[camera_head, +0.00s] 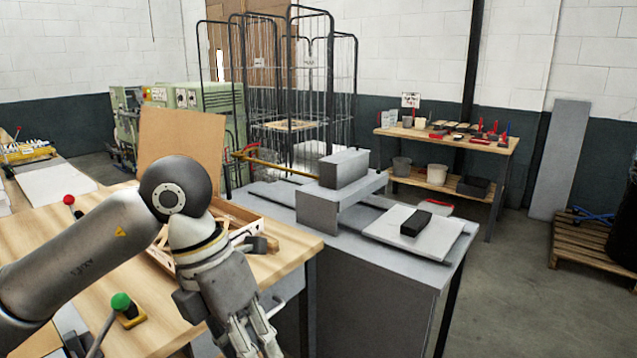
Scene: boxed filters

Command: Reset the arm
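My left arm comes in from the left over the wooden table and bends downward at a dark rounded joint. My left gripper (252,340) hangs pointing down past the table's right edge, in front of the grey cabinet. Its fingers run to the bottom of the picture, and I cannot tell how far apart the tips are. I see nothing held between the visible parts of the fingers. My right arm and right gripper are out of view.
The wooden table (190,319) bears an open wooden box (240,212) and a green-knobbed lever (122,303). The grey cabinet (380,291) carries a grey box (344,168) on a stand and a black block (416,223) on a pale plate (440,238).

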